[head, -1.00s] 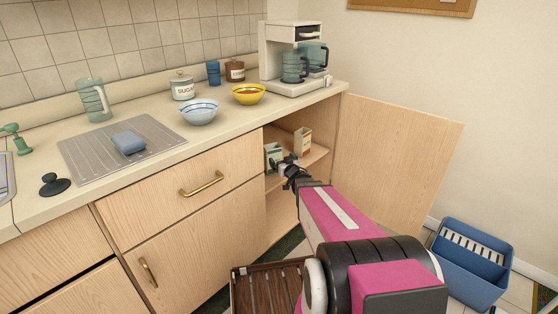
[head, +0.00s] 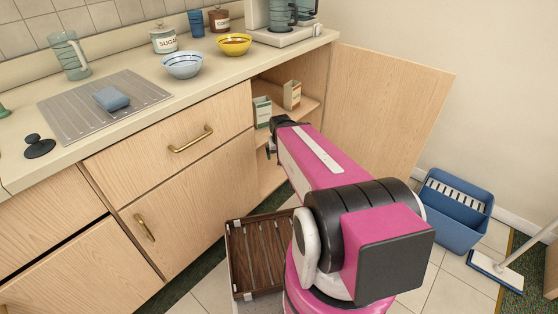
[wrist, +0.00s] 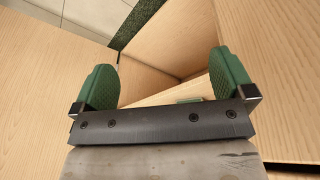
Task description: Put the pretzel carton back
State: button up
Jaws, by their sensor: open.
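Two cartons stand upright on the upper shelf (head: 311,104) of the open cabinet: a green-and-white one (head: 262,112) at the left and a cream-and-brown one (head: 292,95) farther right. Their labels are too small to read, so I cannot tell which is the pretzel carton. My gripper (head: 270,146) is in front of the cabinet opening, apart from both cartons and below their level in the picture. In the wrist view my gripper (wrist: 165,80) is open, with nothing between its green pads. A small green piece shows past the gripper's dark bar there; I cannot tell what it is.
The cabinet door (head: 385,112) stands wide open at the right. A dark slatted wooden crate (head: 232,262) is on the floor beside my arm. A blue bin (head: 455,225) and a mop (head: 497,268) are at the right. Bowls and jars stand on the counter (head: 140,120).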

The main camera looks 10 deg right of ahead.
jog(key=s+g, duration=0.1)
jog(key=s+a, duration=0.1)
jog(key=s, duration=0.1)
jog(key=s+a+r+g+y, duration=0.1)
jog(key=s, duration=0.1)
jog(key=shift+s+a+n+g, duration=0.1)
jog(key=shift+s+n+g, duration=0.05)
jog(key=shift+n+g, duration=0.15)
